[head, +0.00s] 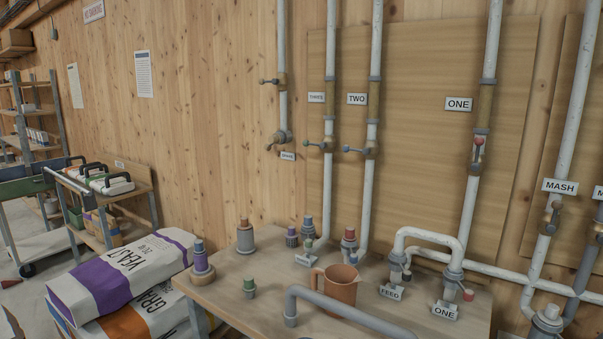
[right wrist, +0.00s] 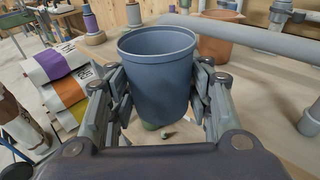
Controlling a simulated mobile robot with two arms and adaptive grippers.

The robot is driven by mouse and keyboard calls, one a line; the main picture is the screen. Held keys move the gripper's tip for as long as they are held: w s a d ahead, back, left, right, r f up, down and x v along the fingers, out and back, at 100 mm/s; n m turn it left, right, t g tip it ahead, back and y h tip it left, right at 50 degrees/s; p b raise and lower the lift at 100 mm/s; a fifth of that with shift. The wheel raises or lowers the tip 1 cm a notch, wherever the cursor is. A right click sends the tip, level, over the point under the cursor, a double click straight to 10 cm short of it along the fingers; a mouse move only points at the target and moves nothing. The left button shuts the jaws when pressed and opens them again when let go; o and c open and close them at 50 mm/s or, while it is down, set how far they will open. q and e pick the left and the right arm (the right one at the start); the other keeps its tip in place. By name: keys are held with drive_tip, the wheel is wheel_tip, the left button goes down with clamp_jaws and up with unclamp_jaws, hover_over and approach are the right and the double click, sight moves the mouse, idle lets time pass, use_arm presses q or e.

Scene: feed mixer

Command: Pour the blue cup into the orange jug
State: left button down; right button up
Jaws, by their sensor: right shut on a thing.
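The orange jug (head: 340,292) stands upright on the wooden table, its handle to the left and its top open. It also shows in the right wrist view (right wrist: 214,48), beyond the cup and partly hidden. My right gripper (right wrist: 160,84) is shut on the blue cup (right wrist: 158,80), one finger on each side. The cup is roughly upright, with its wide rim toward the top of the view. What lies deep inside it cannot be seen. The head view shows neither gripper nor the cup, and my left gripper is out of view.
A grey pipe (head: 350,312) runs across the table in front of the jug. White pipes and valves rise at the back. Yeast sacks (head: 130,272) lie left of the table (head: 225,302).

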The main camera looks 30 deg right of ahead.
drive_tip(key=w+d+r+m+g+h+p, duration=0.35)
drive_tip(key=r+p, duration=0.25)
drive_tip(key=r, duration=0.4)
drive_tip(key=w+d+r+m+g+h+p, duration=0.25)
drive_tip(key=w+r+p, duration=0.25)
drive_tip(key=r, duration=0.5)
drive_tip(key=w+d+r+m+g+h+p, duration=0.25)
drive_tip(key=w+r+p, duration=0.3)
drive_tip(key=r, duration=0.35)
wheel_tip(320, 180, down, 10)
drive_tip(key=b, duration=0.5)
drive_tip(key=shift+s+d+r, duration=0.25)
drive_tip(key=shift+s, duration=0.1)
